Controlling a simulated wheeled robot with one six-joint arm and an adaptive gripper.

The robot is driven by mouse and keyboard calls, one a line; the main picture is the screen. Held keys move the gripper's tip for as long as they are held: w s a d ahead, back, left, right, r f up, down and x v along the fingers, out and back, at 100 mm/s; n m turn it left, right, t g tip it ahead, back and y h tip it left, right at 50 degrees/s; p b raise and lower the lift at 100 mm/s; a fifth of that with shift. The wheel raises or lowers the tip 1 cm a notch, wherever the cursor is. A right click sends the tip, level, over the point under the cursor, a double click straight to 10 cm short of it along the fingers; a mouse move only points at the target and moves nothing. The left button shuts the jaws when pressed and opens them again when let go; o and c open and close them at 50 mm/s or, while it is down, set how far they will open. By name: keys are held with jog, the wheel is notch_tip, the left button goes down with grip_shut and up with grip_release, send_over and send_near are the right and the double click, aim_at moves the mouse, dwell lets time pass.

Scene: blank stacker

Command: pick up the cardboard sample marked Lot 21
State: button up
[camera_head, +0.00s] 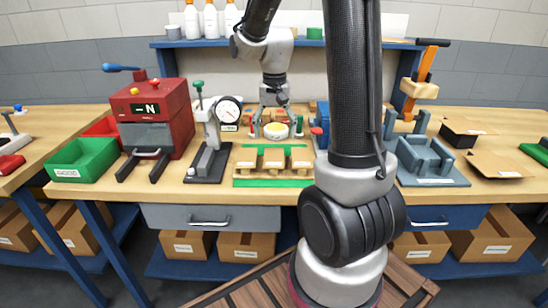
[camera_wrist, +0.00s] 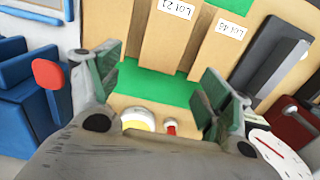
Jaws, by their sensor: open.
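The cardboard sample marked Lot 21 (camera_wrist: 160,38) is a tan strip with a white label in the wrist view, the middle one of three on a green rack (camera_wrist: 150,84). Beside it on the right is another sample (camera_wrist: 222,48) with a different lot label, partly hard to read. A third strip (camera_wrist: 138,25) shows at the left. In the head view the rack (camera_head: 270,183) holds the samples in a row, and the middle one (camera_head: 273,158) appears to be Lot 21. My gripper (camera_wrist: 158,76) is open and empty, its fingertips apart near the samples' ends; it also shows behind the rack in the head view (camera_head: 276,126).
A press with a dial gauge (camera_head: 229,112) stands left of the rack, beside a red machine (camera_head: 165,115) and a green bin (camera_head: 85,160). A blue-grey fixture (camera_head: 428,165) stands at the right. Cardboard pieces (camera_head: 500,162) lie at the far right.

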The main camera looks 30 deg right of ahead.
aim_at(274, 153)
jog(key=shift+s+a+f, duration=0.15)
jog(key=shift+f, duration=1.25)
jog(key=shift+s+a+f, duration=0.1)
jog(key=shift+f, duration=1.25)
jog(key=shift+f, duration=0.2)
jog(key=c, duration=0.8)
